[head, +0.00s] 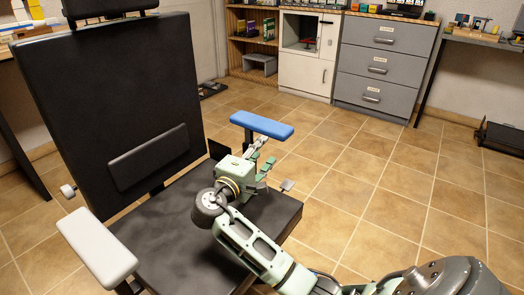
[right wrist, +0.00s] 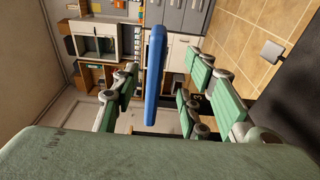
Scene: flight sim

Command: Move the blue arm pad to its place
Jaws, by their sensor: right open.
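The blue arm pad (head: 262,125) is a long flat bar above the far side of the black chair seat (head: 160,225) in the head view. A short dark piece shows under its left end; what bears the pad is mostly hidden. My right gripper (head: 262,165) is open over the seat, just nearer than the pad. In the right wrist view the blue pad (right wrist: 155,75) stands lengthwise in the gap between the spread green fingers, with space on both sides. I see no clear contact. A white arm pad (head: 97,245) is on the chair's near side. My left gripper is not in view.
The tall black backrest (head: 110,95) with a lumbar cushion (head: 147,157) rises left of the gripper. A small grey plate (head: 287,185) sticks out by the seat's far edge. Grey drawers (head: 381,65) and a white cabinet (head: 308,55) stand behind.

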